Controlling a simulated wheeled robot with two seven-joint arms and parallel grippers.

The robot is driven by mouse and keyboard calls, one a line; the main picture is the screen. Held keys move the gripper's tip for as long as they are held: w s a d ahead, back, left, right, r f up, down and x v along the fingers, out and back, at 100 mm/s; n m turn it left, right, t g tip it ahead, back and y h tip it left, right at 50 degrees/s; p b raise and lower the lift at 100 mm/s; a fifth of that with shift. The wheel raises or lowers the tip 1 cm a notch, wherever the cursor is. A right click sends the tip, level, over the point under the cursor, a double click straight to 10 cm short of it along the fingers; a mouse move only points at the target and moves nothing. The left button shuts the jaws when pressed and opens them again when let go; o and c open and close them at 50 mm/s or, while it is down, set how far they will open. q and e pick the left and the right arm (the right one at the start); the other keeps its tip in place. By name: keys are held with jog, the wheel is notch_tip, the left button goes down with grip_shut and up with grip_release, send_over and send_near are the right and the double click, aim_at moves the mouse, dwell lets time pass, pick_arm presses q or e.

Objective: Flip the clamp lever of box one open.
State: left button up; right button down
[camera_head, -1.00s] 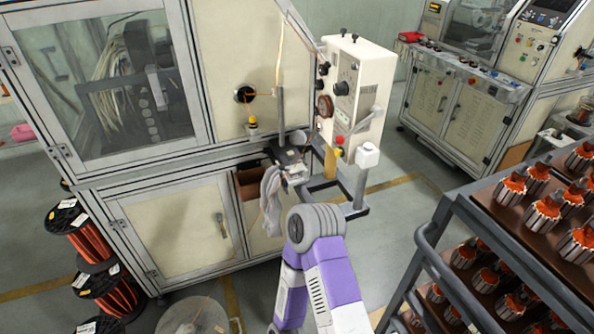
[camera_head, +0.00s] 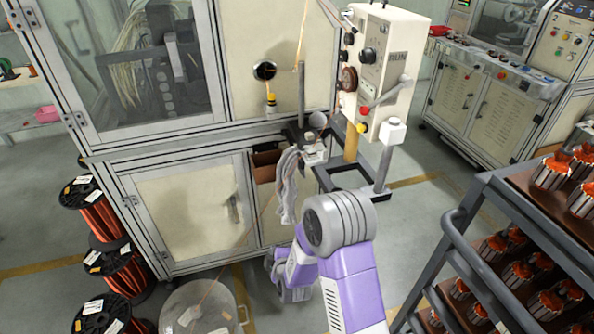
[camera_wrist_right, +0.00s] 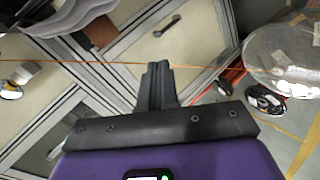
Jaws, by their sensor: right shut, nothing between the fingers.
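The cream control box (camera_head: 388,68), marked RUN and fitted with knobs, stands on a post right of the winding machine. A grey lever (camera_head: 386,92) slants up across its right side; I take this as the clamp lever but cannot tell whether it is open. My right arm is below the box in the head view, with its gripper hidden there. In the right wrist view my right gripper (camera_wrist_right: 158,68) is shut and empty, in front of the machine's lower panels. The box and lever are not evident in that view. My left gripper is not in view.
The winding machine cabinet (camera_head: 190,215) fills the left. Wire spools (camera_head: 100,215) and a clear bin (camera_head: 205,308) stand on the floor. A grey rack (camera_head: 455,222) with armatures is close on the right. A grey cloth (camera_head: 287,183) hangs by the small clamp head.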

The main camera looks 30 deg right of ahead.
jog(key=w+d+r+n+t+h+b, duration=0.1)
jog(key=d+r+n+t+h+b, duration=0.1)
jog(key=r, duration=0.6)
jog(key=w+d+r+n+t+h+b, duration=0.2)
jog(key=d+r+n+t+h, duration=0.2)
jog(key=r, duration=0.5)
jog(key=shift+w+d+n+h+b, duration=0.2)
jog(key=shift+d+n+h+b, duration=0.2)
jog(key=shift+d+n, duration=0.75)
jog(key=s+d+r+b+x, duration=0.1)
jog(key=r+b+x, duration=0.1)
jog(key=x, duration=1)
jog(key=shift+w+d, duration=0.25)
jog(key=shift+d, duration=0.25)
jog(key=shift+r, duration=0.1)
